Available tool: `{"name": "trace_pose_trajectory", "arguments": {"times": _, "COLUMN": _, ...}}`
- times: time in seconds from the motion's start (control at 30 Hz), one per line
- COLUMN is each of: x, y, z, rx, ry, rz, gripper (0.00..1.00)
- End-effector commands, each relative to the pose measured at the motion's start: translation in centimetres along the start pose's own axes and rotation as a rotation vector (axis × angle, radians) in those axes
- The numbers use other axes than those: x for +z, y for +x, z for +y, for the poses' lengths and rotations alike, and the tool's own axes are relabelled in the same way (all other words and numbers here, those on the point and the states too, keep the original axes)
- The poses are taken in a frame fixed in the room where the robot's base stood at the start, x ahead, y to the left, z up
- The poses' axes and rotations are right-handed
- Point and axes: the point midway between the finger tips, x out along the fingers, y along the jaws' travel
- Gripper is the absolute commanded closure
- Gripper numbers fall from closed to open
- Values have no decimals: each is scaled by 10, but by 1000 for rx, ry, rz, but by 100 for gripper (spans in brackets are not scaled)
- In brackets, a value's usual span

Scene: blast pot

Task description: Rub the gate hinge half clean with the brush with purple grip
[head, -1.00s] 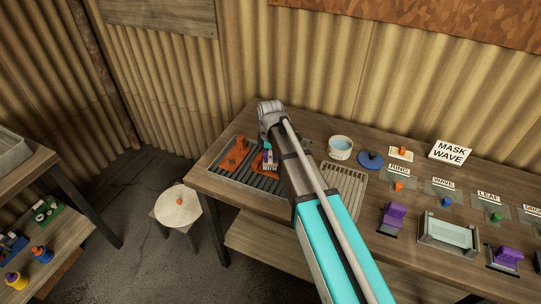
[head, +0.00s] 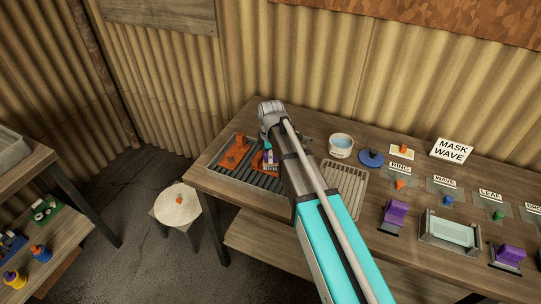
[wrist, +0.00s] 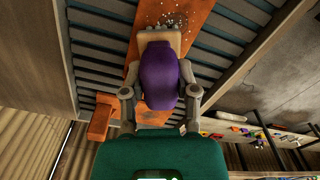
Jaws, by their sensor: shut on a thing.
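My gripper (wrist: 160,97) is shut on the purple grip of the brush (wrist: 162,75). The brush's pale head, in the wrist view, is over a rust-orange hinge half (wrist: 199,14) and appears to touch it. Pale grey specks show on the orange just beyond the bristles. In the head view this hinge half (head: 257,161) lies on the slatted tray (head: 222,171), partly hidden by my gripper and arm. Another rust-orange piece (head: 236,151) lies on the tray to its left.
A bowl of water (head: 340,146) and a blue disc (head: 370,158) stand to the right. A ribbed pale rack (head: 345,178) lies beside the tray. Labelled pads, purple-topped fixtures and a shallow basin (head: 449,231) fill the right side. A round stool (head: 177,206) stands left of the table.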

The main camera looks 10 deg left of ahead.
Motion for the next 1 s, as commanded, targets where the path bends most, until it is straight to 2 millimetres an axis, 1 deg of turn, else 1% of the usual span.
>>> {"name": "trace_pose_trajectory", "arguments": {"times": 0.6, "x": 33, "y": -2, "z": -14, "rx": 0, "ry": 1, "rz": -1, "gripper": 100}}
{"name": "trace_pose_trajectory", "arguments": {"times": 1.0, "x": 36, "y": -2, "z": -15, "rx": 0, "ry": 0, "rz": -1, "gripper": 100}}
